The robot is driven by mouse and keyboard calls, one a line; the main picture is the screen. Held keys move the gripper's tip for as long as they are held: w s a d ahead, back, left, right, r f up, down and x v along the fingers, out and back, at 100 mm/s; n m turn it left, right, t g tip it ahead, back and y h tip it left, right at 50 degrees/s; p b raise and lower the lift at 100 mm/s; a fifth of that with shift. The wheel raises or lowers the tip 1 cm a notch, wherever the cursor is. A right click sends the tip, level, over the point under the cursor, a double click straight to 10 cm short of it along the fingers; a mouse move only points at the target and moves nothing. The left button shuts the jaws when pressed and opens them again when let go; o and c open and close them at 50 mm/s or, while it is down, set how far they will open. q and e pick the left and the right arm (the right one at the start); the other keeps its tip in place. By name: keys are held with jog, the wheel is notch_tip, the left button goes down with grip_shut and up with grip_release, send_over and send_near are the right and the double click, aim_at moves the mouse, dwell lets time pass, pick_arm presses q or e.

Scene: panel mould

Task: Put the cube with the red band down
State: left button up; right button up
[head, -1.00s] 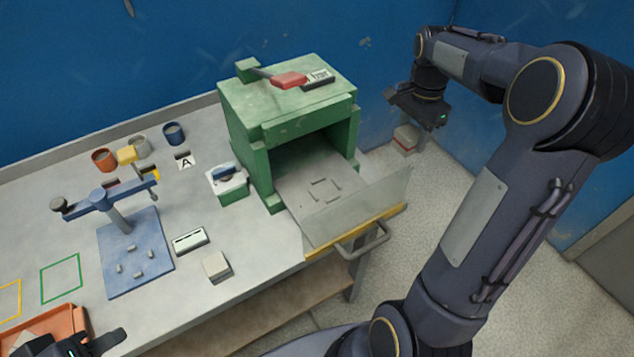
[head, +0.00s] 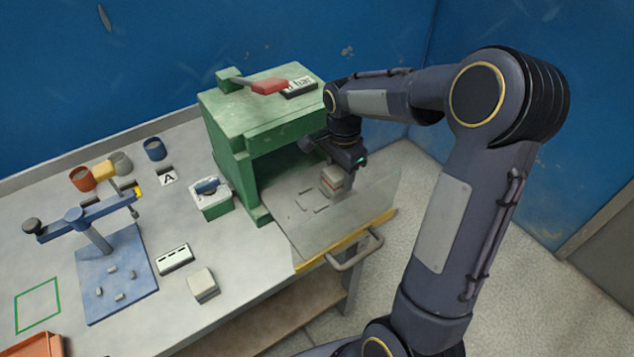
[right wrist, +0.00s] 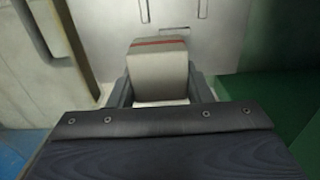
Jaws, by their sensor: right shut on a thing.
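The cube with the red band (head: 335,181) is light grey with a red stripe. My right gripper (head: 338,172) is shut on it, above the floor plate (head: 298,203) of the open green box (head: 240,150), just behind the clear front panel (head: 350,222). In the right wrist view the cube (right wrist: 158,70) sits between the two fingers (right wrist: 160,92), its red band near the top edge. The plate with its raised corner marks (right wrist: 175,12) shows beyond it. I cannot tell whether the cube touches the plate. My left gripper is out of view.
A plain grey cube (head: 203,285), a white block with dark marks (head: 175,258) and a small green box (head: 211,200) stand on the table left of the green box. A blue stand (head: 115,270) is further left. A handle (head: 350,256) juts out at the front.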

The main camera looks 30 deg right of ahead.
send_over(317, 198)
jog(key=shift+w+p, duration=0.1)
jog(key=shift+p, duration=0.35)
notch_tip(317, 198, down, 3)
jog(key=shift+p, duration=0.45)
jog(key=shift+f, duration=0.25)
jog(key=shift+f, duration=0.2)
jog(key=o, duration=1.1)
jog(key=shift+c, duration=0.2)
